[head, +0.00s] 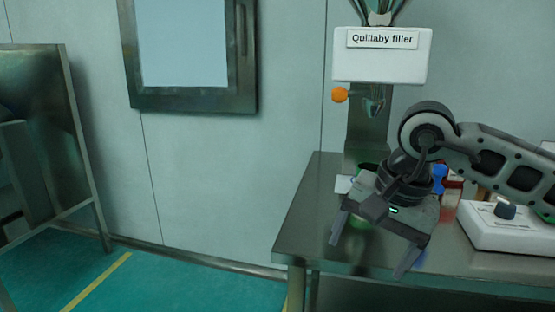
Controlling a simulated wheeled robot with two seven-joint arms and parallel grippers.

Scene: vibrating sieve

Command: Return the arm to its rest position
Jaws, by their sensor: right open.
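My right arm (485,150) comes in from the right, grey and black, bent at a round joint. My right gripper (373,250) hangs over the front left part of the metal table (305,215). Its two fingers point down and stand apart, with nothing visible between them. It hides part of the green and blue items behind it. My left gripper is not in view.
A white control box (505,228) with a dark knob is at the right. A metal frame (75,140) stands at the left. The floor between is clear.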

